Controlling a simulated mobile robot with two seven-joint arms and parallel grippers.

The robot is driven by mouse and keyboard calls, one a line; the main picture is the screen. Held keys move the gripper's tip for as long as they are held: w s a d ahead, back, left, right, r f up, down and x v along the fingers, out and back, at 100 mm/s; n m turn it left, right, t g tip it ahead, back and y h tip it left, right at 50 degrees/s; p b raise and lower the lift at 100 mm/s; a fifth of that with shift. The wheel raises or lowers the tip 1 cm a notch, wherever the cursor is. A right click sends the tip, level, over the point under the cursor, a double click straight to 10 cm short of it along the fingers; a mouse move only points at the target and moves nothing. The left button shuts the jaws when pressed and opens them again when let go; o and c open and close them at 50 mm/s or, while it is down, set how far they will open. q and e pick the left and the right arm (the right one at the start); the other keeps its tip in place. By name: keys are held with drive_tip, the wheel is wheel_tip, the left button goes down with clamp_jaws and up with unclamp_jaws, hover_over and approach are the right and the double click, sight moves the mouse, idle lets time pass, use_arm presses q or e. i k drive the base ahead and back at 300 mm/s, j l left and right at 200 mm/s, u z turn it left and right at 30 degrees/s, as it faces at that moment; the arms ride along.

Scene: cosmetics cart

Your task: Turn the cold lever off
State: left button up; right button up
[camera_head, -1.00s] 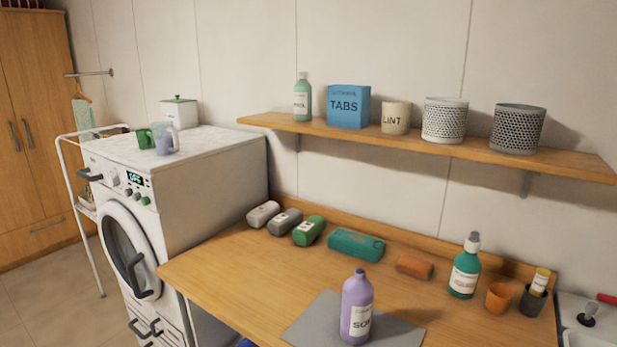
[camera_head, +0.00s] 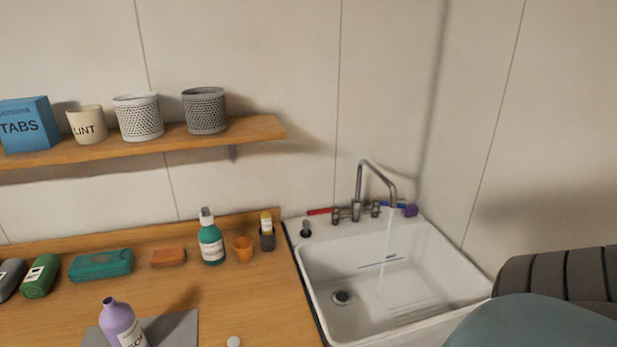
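A white sink (camera_head: 315,290) stands at the right of the counter. A metal tap (camera_head: 358,190) with a curved spout rises at its back. A thin stream of water (camera_head: 384,250) runs from the spout into the basin. A red lever (camera_head: 319,211) points left from the tap's left side. A blue lever (camera_head: 391,204), the cold one, points right on the other side. Neither of my grippers is in view.
A shelf (camera_head: 255,128) hangs above. A grey-blue rounded shape and a dark ribbed shape fill the lower right.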

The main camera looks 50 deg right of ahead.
sight(377, 202)
drive_tip(key=z, duration=2.1)
